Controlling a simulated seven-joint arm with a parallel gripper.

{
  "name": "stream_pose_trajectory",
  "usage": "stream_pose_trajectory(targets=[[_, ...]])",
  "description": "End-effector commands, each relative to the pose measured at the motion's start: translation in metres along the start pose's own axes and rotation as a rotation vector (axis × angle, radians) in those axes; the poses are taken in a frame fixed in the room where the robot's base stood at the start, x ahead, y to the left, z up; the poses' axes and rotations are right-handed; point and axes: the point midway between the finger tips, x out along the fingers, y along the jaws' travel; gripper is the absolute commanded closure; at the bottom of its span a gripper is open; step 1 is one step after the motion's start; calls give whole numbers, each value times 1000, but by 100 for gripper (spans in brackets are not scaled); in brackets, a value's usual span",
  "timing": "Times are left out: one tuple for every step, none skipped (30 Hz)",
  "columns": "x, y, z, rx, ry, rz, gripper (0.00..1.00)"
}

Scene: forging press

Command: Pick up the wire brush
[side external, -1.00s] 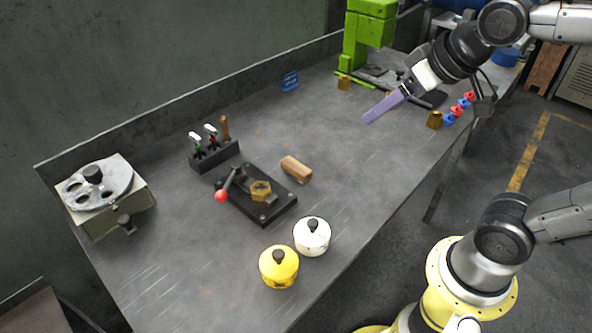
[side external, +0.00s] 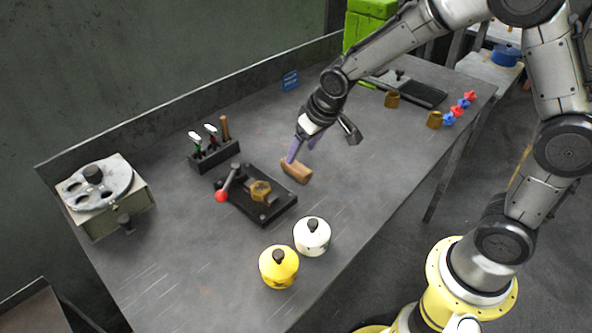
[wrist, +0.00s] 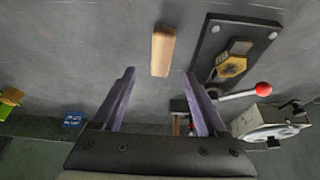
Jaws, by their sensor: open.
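The wire brush is most likely the small brown wooden block (side external: 296,171) lying on the workbench beside the black clamp fixture; I see no bristles on it. It also shows in the wrist view (wrist: 162,50), ahead of the fingertips and between their lines. My gripper (side external: 302,152) has purple fingers pointing down, just above and behind the block in the side view. In the wrist view my gripper (wrist: 158,72) is open with nothing between its fingers. The fingertips look close to the block; I cannot tell whether they touch it.
The black fixture (side external: 240,199) with a red-knobbed lever and brass hex part is left of the block. A tool rack (side external: 213,155) stands behind it. White (side external: 312,237) and yellow (side external: 278,267) pots are in front. The bench right of the block is mostly clear.

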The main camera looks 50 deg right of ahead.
Motion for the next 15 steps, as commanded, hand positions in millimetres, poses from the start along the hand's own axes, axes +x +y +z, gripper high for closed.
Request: stream_pose_trajectory(targets=[[8,0,0,0,-3,1,25],[11,0,0,0,-2,1,25],[14,0,0,0,-2,1,25],[16,0,0,0,-1,1,25],[18,0,0,0,0,0,25],[19,0,0,0,1,0,25],[20,0,0,0,1,0,25],[22,0,1,0,0,0,25],[26,0,2,0,-2,0,25],[30,0,3,0,-3,0,25],[34,-1,4,0,-3,0,25],[40,-1,6,0,-4,1,25],[45,-1,6,-1,-5,1,25],[50,-2,7,-1,-4,0,25],[55,-2,8,0,-3,0,25]])
